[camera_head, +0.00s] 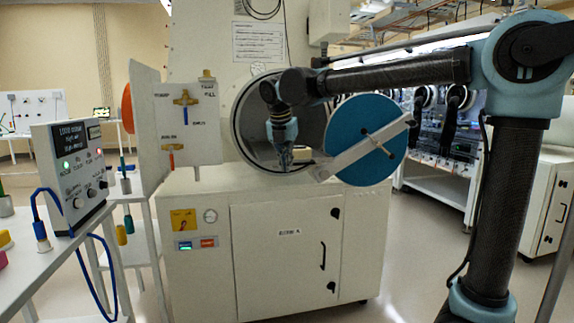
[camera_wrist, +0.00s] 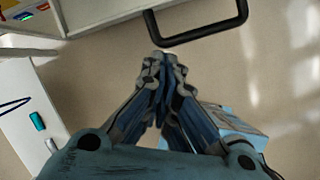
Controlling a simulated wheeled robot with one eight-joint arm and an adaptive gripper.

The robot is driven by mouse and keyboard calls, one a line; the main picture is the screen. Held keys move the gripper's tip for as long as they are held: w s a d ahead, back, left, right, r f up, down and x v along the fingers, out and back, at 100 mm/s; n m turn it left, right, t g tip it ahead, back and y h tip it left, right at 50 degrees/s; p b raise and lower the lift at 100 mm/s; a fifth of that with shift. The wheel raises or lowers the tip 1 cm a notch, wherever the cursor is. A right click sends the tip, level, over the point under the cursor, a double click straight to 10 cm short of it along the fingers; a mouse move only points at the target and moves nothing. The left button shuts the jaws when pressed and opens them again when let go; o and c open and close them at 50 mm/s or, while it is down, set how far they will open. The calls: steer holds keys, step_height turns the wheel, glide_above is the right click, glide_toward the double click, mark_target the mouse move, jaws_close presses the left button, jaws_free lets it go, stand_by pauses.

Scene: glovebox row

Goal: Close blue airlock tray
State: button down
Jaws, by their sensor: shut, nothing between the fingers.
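The airlock has a round opening (camera_head: 243,135) in the pale cabinet, and its blue round door (camera_head: 364,140) stands swung open to the right. A small pale piece (camera_head: 303,152) shows inside the opening, perhaps part of the tray; most of the tray is hidden or cannot be made out. My gripper (camera_head: 285,168) points down in front of the opening. In the wrist view its fingers (camera_wrist: 165,62) are together and empty. A black U-shaped handle (camera_wrist: 205,37) lies just beyond the fingertips, apart from them in the picture; I cannot tell whether it is the tray's.
A grey bar (camera_head: 362,147) crosses the blue door. A white valve panel (camera_head: 190,125) stands left of the opening. A side table (camera_head: 30,262) with a control box (camera_head: 72,175) is at the left. The cabinet's lower door (camera_head: 285,262) is shut.

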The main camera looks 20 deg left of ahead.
mark_target(273, 152)
steer(key=shift+w+a, duration=0.1)
steer(key=w+a, duration=0.4)
steer(key=w, duration=0.3)
steer(key=w+a, duration=0.5)
steer(key=w, duration=0.3)
steer(key=w+a, duration=0.5)
steer(key=w, duration=0.3)
steer(key=shift+w+a, duration=0.1)
